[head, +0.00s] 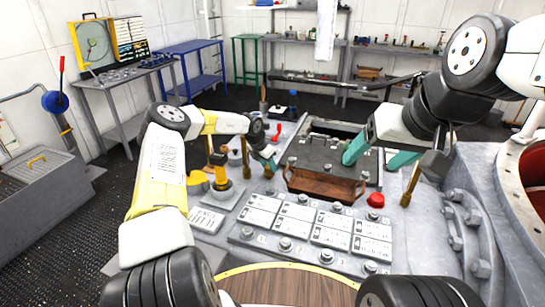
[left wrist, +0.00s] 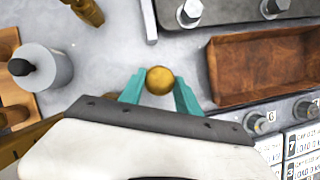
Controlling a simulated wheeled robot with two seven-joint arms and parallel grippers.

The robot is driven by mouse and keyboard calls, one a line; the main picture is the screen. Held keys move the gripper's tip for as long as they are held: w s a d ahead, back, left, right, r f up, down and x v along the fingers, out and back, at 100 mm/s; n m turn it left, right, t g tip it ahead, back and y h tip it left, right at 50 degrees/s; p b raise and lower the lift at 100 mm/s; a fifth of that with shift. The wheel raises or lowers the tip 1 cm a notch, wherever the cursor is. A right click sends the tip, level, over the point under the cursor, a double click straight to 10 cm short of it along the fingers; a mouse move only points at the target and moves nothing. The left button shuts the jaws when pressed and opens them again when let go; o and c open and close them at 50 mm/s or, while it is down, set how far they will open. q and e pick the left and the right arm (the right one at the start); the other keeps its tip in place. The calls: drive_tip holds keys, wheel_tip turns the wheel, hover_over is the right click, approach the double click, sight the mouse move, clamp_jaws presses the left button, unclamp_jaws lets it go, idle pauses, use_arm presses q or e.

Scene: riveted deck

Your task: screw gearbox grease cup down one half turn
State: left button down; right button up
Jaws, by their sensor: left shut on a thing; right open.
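A round brass cap (left wrist: 159,80), which looks like the grease cup, sits between the teal fingertips of my left gripper (left wrist: 160,92) in the left wrist view. The fingers are shut on its sides, and the cap hides whatever is below it. In the head view my left gripper (head: 270,162) is low over the grey deck, left of the brown tray; its own body hides most of the cup there.
A brown wooden tray (head: 325,187) lies close right of my left gripper. A numbered panel of white labels and knobs (head: 315,232) is in front. A red button (head: 376,199), a brass post (head: 410,186) and a yellow-black fitting (head: 220,172) stand nearby.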

use_arm(q)
drive_tip(key=shift+r, duration=0.1)
drive_tip(key=c, duration=0.9)
unclamp_jaws()
drive_tip(key=shift+o, duration=0.2)
drive_tip(key=v, duration=0.7)
drive_tip(key=shift+r, duration=0.3)
drive_tip(key=shift+s+a, duration=0.15)
